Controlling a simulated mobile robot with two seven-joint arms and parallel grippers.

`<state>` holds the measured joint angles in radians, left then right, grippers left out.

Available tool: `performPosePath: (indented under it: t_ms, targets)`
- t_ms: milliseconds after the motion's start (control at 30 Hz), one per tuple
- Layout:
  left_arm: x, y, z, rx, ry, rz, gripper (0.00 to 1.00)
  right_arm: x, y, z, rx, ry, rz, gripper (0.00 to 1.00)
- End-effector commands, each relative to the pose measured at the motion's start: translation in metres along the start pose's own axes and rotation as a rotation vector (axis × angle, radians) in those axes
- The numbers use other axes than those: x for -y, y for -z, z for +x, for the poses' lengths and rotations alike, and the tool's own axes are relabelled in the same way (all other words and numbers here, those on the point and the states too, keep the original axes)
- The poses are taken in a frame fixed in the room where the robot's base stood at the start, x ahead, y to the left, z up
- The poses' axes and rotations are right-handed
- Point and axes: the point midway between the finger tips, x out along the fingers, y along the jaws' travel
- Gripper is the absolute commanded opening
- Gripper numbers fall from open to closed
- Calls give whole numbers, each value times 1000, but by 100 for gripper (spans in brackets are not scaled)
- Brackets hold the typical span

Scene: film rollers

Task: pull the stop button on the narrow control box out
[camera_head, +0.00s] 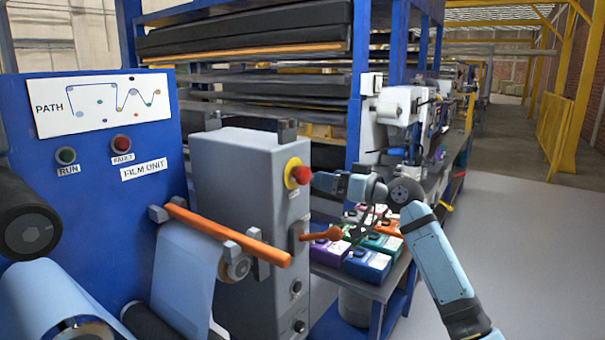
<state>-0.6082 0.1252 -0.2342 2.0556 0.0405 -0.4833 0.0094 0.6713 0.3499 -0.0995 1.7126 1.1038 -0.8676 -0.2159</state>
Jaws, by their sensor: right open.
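The narrow control box (238,190) is a tall grey cabinet left of centre. Its stop button (298,173) is a red knob on a yellow collar, high on the box's right-hand face. My right gripper (317,182), on a light blue arm from the right, is just right of the button, pointing at it. It is open; the small fingers are hard to make out, and I cannot tell whether they touch the knob. My left gripper is not in view.
An orange-handled lever (325,235) sticks out of the box below the button. An orange bar (228,235) crosses in front of the box. The blue film unit panel (95,200) stands left. Coloured containers (367,262) sit on a bench behind my arm. The floor at right is clear.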

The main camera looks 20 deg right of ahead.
Motion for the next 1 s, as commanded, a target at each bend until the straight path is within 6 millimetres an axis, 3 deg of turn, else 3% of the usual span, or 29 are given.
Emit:
performPosePath:
  t_ms: [200, 400, 800, 867, 1000]
  targets:
    - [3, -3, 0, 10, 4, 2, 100, 0, 1, 46, 0, 0, 1, 75]
    - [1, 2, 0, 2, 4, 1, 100, 0, 0, 71, 1, 0, 1, 75]
    - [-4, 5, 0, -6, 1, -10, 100, 0, -1, 79, 1, -1, -1, 75]
    - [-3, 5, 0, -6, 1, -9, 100, 0, -1, 79, 1, -1, -1, 64]
    - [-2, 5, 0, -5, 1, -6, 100, 0, -1, 79, 1, -1, -1, 32]
